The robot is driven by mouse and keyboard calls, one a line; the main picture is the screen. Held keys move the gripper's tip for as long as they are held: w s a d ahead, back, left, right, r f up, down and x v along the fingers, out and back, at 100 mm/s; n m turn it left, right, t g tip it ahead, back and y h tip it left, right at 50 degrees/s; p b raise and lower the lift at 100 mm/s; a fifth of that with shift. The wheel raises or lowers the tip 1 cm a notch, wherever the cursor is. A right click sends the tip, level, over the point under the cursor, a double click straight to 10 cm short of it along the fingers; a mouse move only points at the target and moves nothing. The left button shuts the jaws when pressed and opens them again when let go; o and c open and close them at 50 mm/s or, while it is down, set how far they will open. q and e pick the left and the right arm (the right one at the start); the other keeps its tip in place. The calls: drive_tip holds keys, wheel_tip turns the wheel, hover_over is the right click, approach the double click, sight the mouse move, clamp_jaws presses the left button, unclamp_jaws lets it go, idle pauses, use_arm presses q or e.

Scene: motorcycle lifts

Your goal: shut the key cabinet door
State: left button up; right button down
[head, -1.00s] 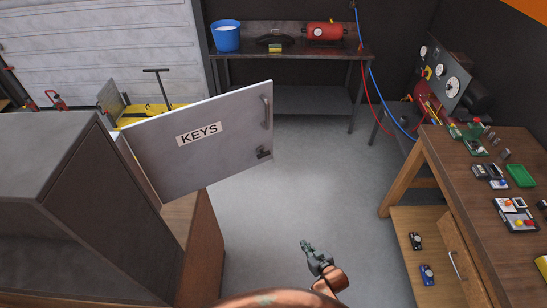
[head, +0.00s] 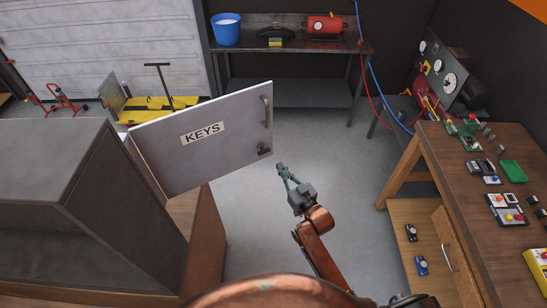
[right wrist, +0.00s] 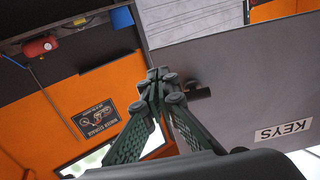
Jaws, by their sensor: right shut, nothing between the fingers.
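The key cabinet door (head: 190,155) is a grey panel with a KEYS label, standing wide open in the head view. Its bar handle (head: 266,111) and a dark latch (head: 264,150) are near its free right edge. The door also fills the right of the right wrist view (right wrist: 235,85). The cabinet (head: 125,200) is the dark box at the left; its inside is hidden behind the door. My right gripper (head: 281,167) is shut and empty, just right of the door's lower free corner; I cannot tell if it touches. My left gripper is not in view.
A wooden workbench (head: 455,185) with small parts stands at the right. A dark bench (head: 290,47) with a blue bucket (head: 227,29) and red tank (head: 325,26) is at the back. A yellow lift (head: 165,105) stands behind the door. The floor between is clear.

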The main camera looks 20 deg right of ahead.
sight(270, 153)
drive_tip(key=x, duration=0.4)
drive_tip(key=shift+w+r+p, duration=0.1)
drive_tip(key=shift+w+p, duration=0.2)
drive_tip(key=shift+p, duration=0.1)
drive_tip(key=shift+x, duration=0.8)
